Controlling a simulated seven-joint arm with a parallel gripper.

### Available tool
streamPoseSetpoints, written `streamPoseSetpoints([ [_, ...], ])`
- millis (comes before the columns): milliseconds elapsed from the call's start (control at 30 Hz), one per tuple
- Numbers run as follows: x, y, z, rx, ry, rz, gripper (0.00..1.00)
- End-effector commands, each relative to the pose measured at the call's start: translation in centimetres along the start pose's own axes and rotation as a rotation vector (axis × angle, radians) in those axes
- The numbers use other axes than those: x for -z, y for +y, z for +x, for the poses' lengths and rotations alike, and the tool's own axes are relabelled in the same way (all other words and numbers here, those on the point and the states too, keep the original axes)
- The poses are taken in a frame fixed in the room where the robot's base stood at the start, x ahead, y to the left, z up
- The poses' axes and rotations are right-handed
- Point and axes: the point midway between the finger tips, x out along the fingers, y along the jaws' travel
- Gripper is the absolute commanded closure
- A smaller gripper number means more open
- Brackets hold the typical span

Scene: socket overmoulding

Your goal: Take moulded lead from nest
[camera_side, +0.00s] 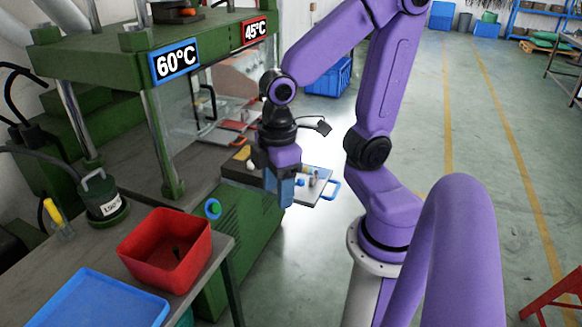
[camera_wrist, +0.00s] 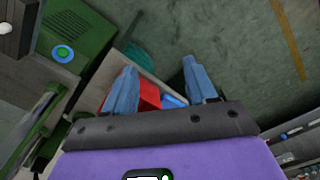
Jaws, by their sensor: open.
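My gripper (camera_side: 287,192) hangs in front of the green press, with its blue fingers pointing down. In the wrist view my gripper (camera_wrist: 159,78) has its two blue fingers spread apart, with nothing held between them. A dark block (camera_side: 243,172) with a small yellowish part sits at the press edge, left of and behind my gripper. I cannot tell whether it is the nest. I cannot make out the moulded lead in either view.
The green press (camera_side: 105,52) carries 60°C and 45°C signs. A red bin (camera_side: 150,266) and a blue tray (camera_side: 92,304) stand on the bench at front left. A pale board (camera_side: 318,188) with small parts lies behind my gripper. Open floor lies right.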

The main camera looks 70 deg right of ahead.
Motion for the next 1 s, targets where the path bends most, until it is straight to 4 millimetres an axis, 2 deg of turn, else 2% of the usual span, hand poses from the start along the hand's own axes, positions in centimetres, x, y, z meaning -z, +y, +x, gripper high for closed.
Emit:
streamPoseSetpoints([
  [33, 0.3, 1.5, 0.0, -0.001, -0.003, 0.045, 0.43],
  [233, 0.3, 6.9, 0.0, -0.006, -0.008, 0.189, 0.43],
  [467, -1.5, 13.2, 0.1, -0.009, -0.013, 0.354, 0.43],
  [767, -7.0, 20.7, 0.3, -0.011, -0.019, 0.569, 0.43],
  [1000, -13.7, 25.0, 0.6, -0.011, -0.023, 0.743, 0.43],
])
